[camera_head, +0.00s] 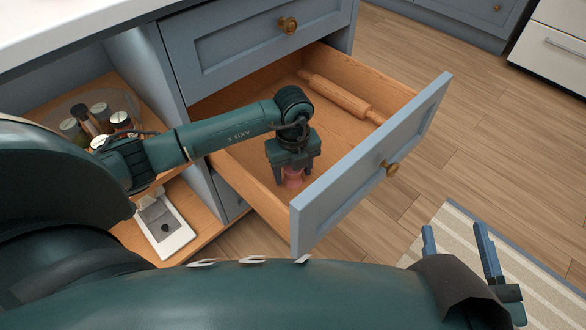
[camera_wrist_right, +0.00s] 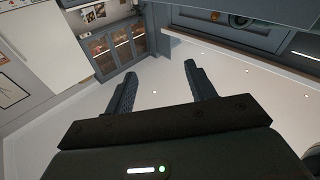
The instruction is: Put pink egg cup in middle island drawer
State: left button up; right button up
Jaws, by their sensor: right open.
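The pink egg cup (camera_head: 293,179) is inside the open middle island drawer (camera_head: 348,155), near its front left part. My left gripper (camera_head: 293,174) points down into the drawer, its fingers on either side of the cup, shut on it. The fingers hide part of the cup, and I cannot tell whether its base touches the drawer floor. My right gripper (camera_head: 458,240) is open and empty at the lower right, over the floor and rug, away from the drawer. Its open fingers also show in the right wrist view (camera_wrist_right: 160,84).
A wooden rolling pin (camera_head: 336,95) lies at the drawer's far side. A closed drawer (camera_head: 262,45) sits directly above. Jars (camera_head: 100,115) stand on a shelf at left, and a white item (camera_head: 163,228) lies lower down. The drawer floor between cup and pin is clear.

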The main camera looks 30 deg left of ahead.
pick_arm(q)
jog(key=shift+o, duration=0.8)
jog(key=shift+r, duration=0.3)
notch_tip(320, 180, up, 5)
jog(key=shift+f+p, duration=0.1)
jog(key=shift+p, duration=1.05)
notch_tip(320, 180, up, 7)
jog(key=p, duration=0.2)
pick_arm(e)
jog(key=shift+d+m+g+h, duration=0.3)
jog(key=shift+d+g+h, duration=0.35)
jog(key=shift+h, duration=0.25)
pick_arm(q)
jog(key=shift+f, duration=0.1)
